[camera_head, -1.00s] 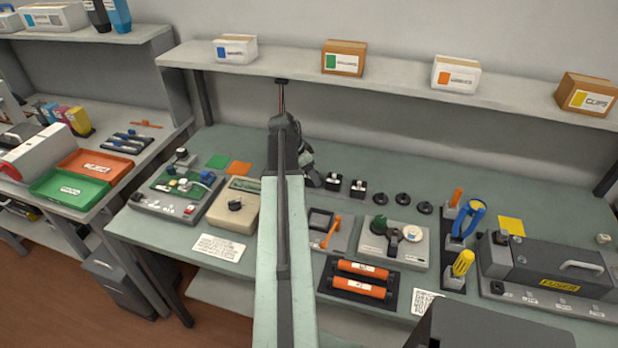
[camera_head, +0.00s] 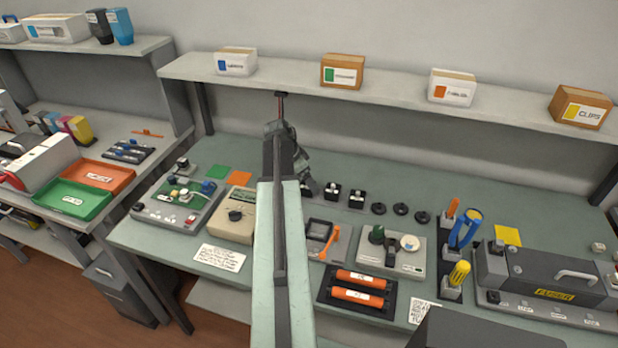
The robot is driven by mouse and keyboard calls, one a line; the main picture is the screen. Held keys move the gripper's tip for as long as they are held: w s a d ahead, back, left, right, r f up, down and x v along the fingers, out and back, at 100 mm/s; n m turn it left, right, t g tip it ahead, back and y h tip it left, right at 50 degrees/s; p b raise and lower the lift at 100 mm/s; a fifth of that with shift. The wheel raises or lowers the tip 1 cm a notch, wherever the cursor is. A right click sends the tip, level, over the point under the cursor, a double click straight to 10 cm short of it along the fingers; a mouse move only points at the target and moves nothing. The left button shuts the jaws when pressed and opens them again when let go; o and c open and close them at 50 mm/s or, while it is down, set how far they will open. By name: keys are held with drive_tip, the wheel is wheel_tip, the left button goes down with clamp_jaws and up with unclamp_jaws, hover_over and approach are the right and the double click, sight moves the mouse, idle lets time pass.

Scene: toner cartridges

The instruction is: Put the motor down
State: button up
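My arm reaches up the middle of the view over the green workbench (camera_head: 480,180). My gripper (camera_head: 311,187) is at its far end, low near the back of the bench, mostly hidden behind my own dark wrist link. I cannot tell whether its fingers are open or shut, or whether a motor is between them. Two small black blocks with white tops, possibly motors, stand just right of the gripper: one nearer (camera_head: 333,190) and one farther right (camera_head: 357,198).
Several black discs (camera_head: 401,209) lie right of the blocks. The fuser unit (camera_head: 545,270) is at right. A shelf (camera_head: 390,95) runs behind.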

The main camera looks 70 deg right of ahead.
drive_tip(key=p+v, duration=0.7)
drive_tip(key=v, duration=0.2)
drive_tip(key=shift+r+p, duration=0.3)
drive_tip(key=shift+r, duration=0.05)
drive_tip(key=shift+w+a, duration=0.1)
drive_tip(key=shift+w, duration=0.05)
drive_tip(key=w+a+f+n+t+y, duration=0.15)
drive_tip(key=w+a+n, duration=0.95)
drive_tip(key=w+a, duration=1.2)
drive_tip(key=w+a+n+y, duration=0.1)
drive_tip(key=a+n, duration=0.6)
drive_tip(key=a, duration=1.3)
drive_tip(key=w+a+n+t+y, duration=0.1)
drive_tip(key=w+a+n, duration=0.3)
drive_tip(key=a, duration=1.6)
drive_tip(key=n, duration=0.4)
drive_tip(key=shift+a+f, duration=0.2)
drive_tip(key=shift+a, duration=0.05)
